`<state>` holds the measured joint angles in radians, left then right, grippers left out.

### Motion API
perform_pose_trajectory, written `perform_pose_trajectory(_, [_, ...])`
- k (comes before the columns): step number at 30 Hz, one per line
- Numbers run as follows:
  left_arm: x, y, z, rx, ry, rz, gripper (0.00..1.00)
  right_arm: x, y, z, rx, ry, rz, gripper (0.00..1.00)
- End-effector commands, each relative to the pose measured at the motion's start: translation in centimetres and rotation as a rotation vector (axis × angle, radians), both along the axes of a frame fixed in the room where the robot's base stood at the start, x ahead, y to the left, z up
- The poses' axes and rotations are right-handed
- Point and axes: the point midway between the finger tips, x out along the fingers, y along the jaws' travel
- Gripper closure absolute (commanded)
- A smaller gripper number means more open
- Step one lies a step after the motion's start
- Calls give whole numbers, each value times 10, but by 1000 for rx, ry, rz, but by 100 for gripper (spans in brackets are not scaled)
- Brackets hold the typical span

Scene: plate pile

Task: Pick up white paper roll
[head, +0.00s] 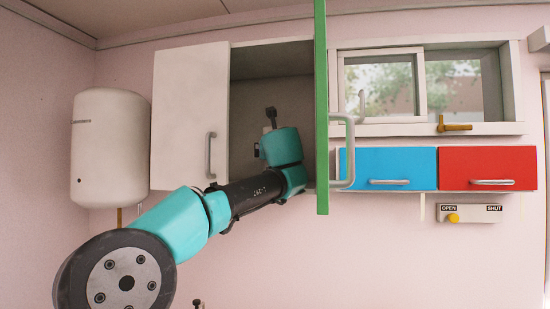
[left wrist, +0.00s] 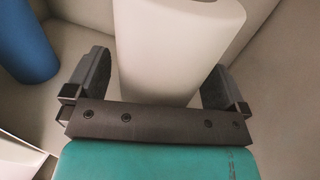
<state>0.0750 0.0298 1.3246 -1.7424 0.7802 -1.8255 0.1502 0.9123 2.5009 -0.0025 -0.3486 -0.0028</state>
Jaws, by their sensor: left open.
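The white paper roll (left wrist: 170,40) stands large in the left wrist view, between the two fingers of my left gripper (left wrist: 157,80). The fingers are open, one on each side of the roll. I cannot tell whether either finger touches it. The roll cannot be made out clearly there. My right gripper is not in view.
A blue object (left wrist: 24,45) stands left of the roll. The cabinet's white door (head: 188,115) is left of my arm, and a green door (head: 321,110) stands edge-on at right. Blue (head: 388,165) and red (head: 487,165) drawers are farther right; a white tank (head: 108,150) hangs at left.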

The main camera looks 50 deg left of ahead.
Motion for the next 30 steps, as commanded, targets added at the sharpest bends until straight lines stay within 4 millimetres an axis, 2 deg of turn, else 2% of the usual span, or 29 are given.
perform_pose_trajectory(3, [4, 5, 0, 0, 0, 1, 0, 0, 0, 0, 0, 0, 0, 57])
perform_pose_trajectory(17, [4, 5, 0, 1, -1, 0, 1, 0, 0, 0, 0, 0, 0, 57])
perform_pose_trajectory(30, [4, 5, 0, 1, -1, 0, 43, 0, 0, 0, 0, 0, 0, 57])
